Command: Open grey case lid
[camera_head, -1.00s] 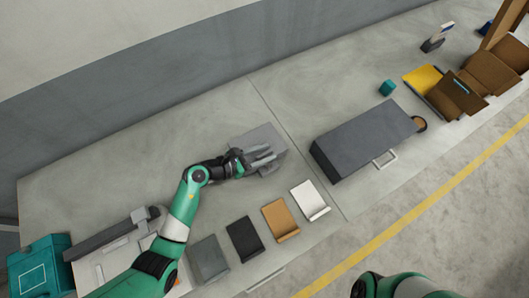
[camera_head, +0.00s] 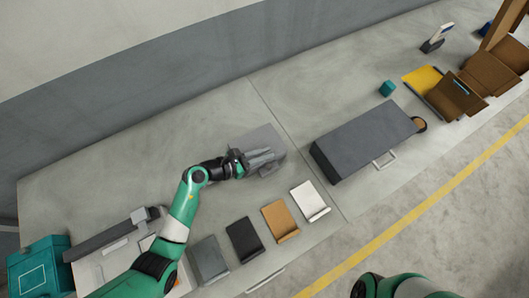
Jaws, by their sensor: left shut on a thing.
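A flat light-grey case (camera_head: 268,136) lies on the grey bench in the middle of the head view. My left gripper (camera_head: 270,157) reaches over it from the left, with its fingers close together at the case. It is shut on a part of the grey case that looks like its lid; the fingers hide the exact hold. The case looks flat, and I cannot make out a gap under its lid. My right gripper is out of view; only a part of my right arm shows at the bottom edge.
A large dark-grey box (camera_head: 364,138) with a handle stands to the right. Grey (camera_head: 209,260), black (camera_head: 244,239), tan (camera_head: 280,220) and white (camera_head: 309,200) flat pieces lie in front. A teal box (camera_head: 40,266) is at far left. Bench behind the case is clear.

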